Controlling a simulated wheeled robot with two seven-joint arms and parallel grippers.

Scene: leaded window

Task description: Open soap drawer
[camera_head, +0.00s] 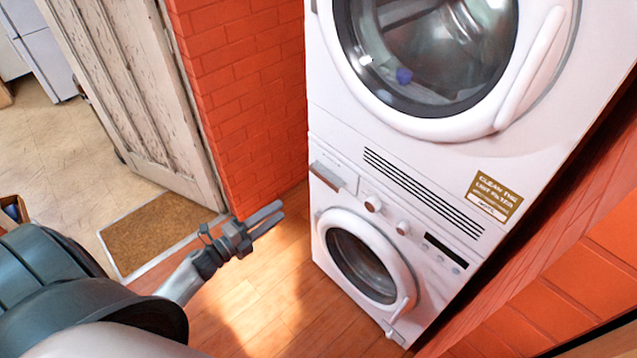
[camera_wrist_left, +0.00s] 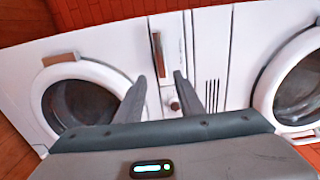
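The soap drawer (camera_head: 340,172) is at the upper left of the lower white machine's front, with a grey handle (camera_head: 326,177) along its lower edge. The drawer looks closed. In the left wrist view its handle (camera_wrist_left: 159,57) stands upright in the picture, ahead of the fingertips and between their lines. My left gripper (camera_head: 281,209) is to the left of the machine in the head view, apart from the drawer. Its two fingers also show in the left wrist view (camera_wrist_left: 160,76), open with nothing between them. My right gripper is not in view.
The lower machine has a round door (camera_head: 362,256) and knobs (camera_head: 373,204) beside the drawer. A second machine (camera_head: 430,120) is stacked above it. A brick wall (camera_head: 245,90) and a worn door (camera_head: 130,90) stand to the left. Wooden floor (camera_head: 265,300) is clear in front.

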